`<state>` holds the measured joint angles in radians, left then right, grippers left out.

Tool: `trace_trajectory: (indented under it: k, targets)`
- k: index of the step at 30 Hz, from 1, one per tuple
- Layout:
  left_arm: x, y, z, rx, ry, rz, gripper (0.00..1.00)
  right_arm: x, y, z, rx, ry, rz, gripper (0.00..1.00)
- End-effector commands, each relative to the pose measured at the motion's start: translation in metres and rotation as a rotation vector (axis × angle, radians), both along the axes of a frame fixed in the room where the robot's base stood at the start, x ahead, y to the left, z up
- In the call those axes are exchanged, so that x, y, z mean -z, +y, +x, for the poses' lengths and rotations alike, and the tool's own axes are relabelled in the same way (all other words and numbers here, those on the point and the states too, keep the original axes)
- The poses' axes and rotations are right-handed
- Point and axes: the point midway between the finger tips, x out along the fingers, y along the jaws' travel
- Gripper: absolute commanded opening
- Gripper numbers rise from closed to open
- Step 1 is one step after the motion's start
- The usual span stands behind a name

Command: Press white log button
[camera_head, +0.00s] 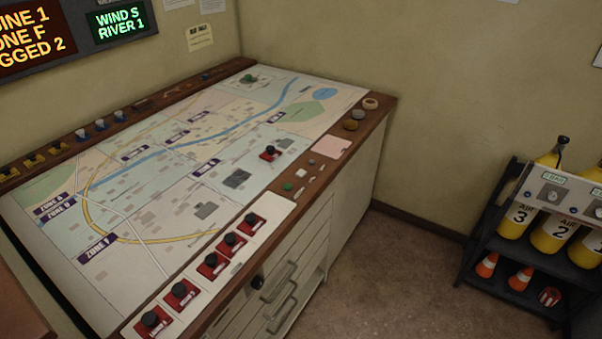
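A small white button-like piece (301,173) sits on the wooden front rim of the map table (330,170), right of the row of red-based pieces. It looks like the white log button, but no label on it is readable. A green button-like piece (287,187) lies just to its left and nearer to me. A small grey piece (311,162) lies just beyond it. Nothing covers the white piece. Neither of my grippers shows in the head view.
Several red bases with black knobs (231,243) line the table's near edge. A pink pad (332,147) and round items (370,104) lie farther along the rim. Drawers with handles (279,282) are below. A rack of yellow cylinders (515,222) stands right. The floor between (390,270) is clear.

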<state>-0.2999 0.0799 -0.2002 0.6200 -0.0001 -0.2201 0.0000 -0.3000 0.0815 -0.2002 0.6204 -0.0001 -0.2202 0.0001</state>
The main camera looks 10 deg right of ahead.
Motion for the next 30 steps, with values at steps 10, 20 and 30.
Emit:
trace_trajectory:
  k: [10,20,30]
  targets:
    - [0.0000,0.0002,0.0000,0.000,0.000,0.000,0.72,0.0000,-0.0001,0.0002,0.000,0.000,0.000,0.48]
    - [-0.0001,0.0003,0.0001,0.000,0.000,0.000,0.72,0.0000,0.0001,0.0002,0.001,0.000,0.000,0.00]
    - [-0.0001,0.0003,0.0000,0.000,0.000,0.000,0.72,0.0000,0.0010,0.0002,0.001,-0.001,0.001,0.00]
